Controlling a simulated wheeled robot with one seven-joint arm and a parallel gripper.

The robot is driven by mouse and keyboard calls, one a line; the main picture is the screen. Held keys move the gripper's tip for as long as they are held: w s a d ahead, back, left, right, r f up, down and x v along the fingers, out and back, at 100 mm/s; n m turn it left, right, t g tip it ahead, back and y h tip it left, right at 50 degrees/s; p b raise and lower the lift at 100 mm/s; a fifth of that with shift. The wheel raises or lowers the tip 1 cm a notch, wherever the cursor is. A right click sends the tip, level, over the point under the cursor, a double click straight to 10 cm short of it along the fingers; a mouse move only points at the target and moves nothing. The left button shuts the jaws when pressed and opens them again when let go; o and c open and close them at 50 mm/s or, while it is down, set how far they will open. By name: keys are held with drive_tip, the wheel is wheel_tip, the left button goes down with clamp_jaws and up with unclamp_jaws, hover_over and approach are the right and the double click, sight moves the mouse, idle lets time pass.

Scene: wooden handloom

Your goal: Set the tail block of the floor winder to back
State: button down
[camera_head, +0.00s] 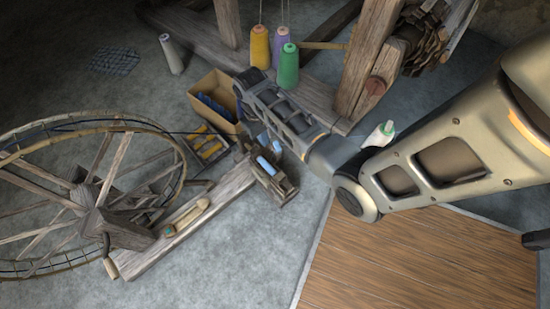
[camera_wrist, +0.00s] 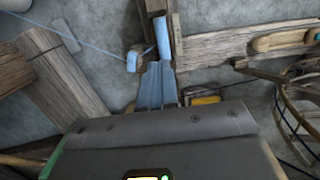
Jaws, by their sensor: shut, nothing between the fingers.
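The floor winder has a big spoked wheel (camera_head: 95,215) at the left and a wooden base plank (camera_head: 150,250) running up to the right. At the plank's far end is a wooden block assembly (camera_head: 272,183) holding a light-blue bobbin (camera_head: 265,166); I take it for the tail block, but its setting cannot be told. In the wrist view the bobbin (camera_wrist: 162,38) lies between wooden uprights. My gripper (camera_wrist: 156,66) is shut and empty, its blue-grey fingertips close to the bobbin's near end. Whether they touch cannot be told. My forearm hides part of this area in the head view.
A cardboard box (camera_head: 213,88) and a small tray with yellow bobbins (camera_head: 207,145) lie beside the assembly. A pale cone (camera_head: 171,54) stands apart. Grey floor in front is clear.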

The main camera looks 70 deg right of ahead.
drive_tip(key=b, duration=0.6)
approach(279, 177)
drive_tip(key=w+d+f, duration=0.1)
drive_tip(key=f, duration=0.1)
drive_tip(key=w+d+f, duration=0.2)
drive_tip(key=f, duration=0.1)
drive_tip(key=shift+w+f, duration=0.4)
drive_tip(key=shift+s+a+f, duration=0.25)
drive_tip(key=shift+s+a, duration=0.1)
drive_tip(key=shift+s, duration=0.25)
drive_tip(key=shift+s+a+f, duration=0.3)
drive_tip(key=shift+s+a, duration=0.05)
drive_tip(key=shift+s, duration=0.3)
drive_tip(key=shift+s+a, duration=0.15)
drive_tip(key=shift+s, duration=0.15)
drive_tip(key=shift+s, duration=0.1)
